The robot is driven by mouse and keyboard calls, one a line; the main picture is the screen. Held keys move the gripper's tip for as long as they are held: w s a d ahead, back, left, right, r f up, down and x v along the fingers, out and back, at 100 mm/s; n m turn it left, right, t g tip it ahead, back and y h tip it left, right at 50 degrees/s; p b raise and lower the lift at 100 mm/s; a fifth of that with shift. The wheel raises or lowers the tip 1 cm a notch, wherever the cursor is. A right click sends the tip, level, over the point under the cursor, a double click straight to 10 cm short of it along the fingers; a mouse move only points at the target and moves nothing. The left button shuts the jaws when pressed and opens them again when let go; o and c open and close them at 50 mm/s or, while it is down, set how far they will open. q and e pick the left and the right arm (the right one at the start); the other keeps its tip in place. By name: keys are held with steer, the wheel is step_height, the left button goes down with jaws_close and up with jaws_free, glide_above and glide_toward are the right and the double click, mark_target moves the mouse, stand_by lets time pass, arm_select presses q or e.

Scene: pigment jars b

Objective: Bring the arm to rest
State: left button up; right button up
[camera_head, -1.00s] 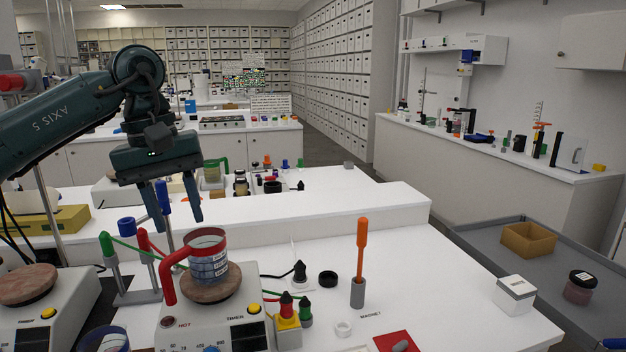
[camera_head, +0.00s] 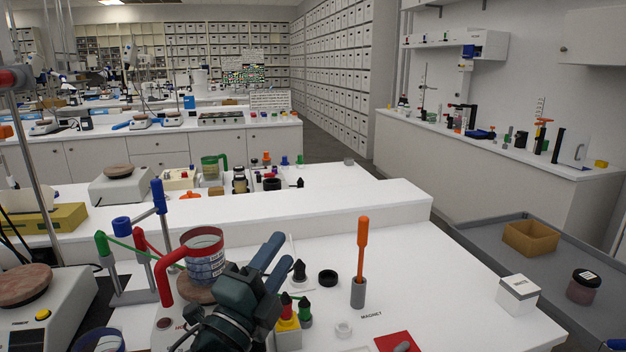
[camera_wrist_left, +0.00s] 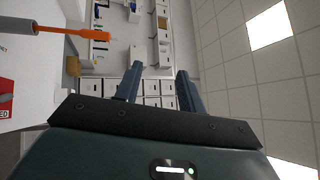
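My left gripper (camera_head: 278,246) is low over the front of the bench, in front of the hotplate. Its two fingers point up and to the right, away from me. In the left wrist view the gripper (camera_wrist_left: 159,70) is open, with nothing between its fingers. A red-handled glass beaker (camera_head: 205,262) with a printed label stands on the hotplate's round brown top, just left of the gripper. The gripper hides much of the hotplate (camera_head: 165,335). My right gripper does not show.
An orange rod (camera_head: 362,245) stands upright in a grey holder right of the gripper. A black ring (camera_head: 328,277), a white box (camera_head: 517,294) and a red mat (camera_head: 398,341) lie on the bench. A grey tray (camera_head: 480,240) on the right holds a brown box (camera_head: 530,238) and a lidded jar (camera_head: 583,287).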

arm_select(q)
steer(key=s+a+f+n+g+y, duration=0.3)
steer(key=a+f+n+y, duration=0.15)
steer(key=f+n, duration=0.3)
steer(key=s+a+f+n+g+y, duration=0.35)
steer(key=a+f+n, duration=0.2)
steer(key=f, duration=0.35)
steer(key=s+a+f+n+g+y, duration=0.1)
steer(key=s+a+f+n+g, duration=0.3)
steer(key=s+f, duration=0.45)
steer(key=s+a+f+n+g+y, duration=0.1)
steer(key=s+f+n+g, duration=0.35)
steer(key=s, duration=0.75)
steer(key=w+d+f+t+h, duration=0.1)
steer(key=w+d+f+t, duration=0.1)
steer(key=f, duration=0.3)
steer(key=w+d+f+m+t+h, duration=0.1)
steer(key=w+d+f+t+h, duration=0.1)
steer(key=f, duration=0.3)
steer(key=shift+w+d+t, duration=0.45)
steer(key=shift+w+t, duration=0.25)
steer(key=shift+w, duration=0.05)
steer(key=shift+f, duration=0.1)
steer(key=shift+c, duration=0.4)
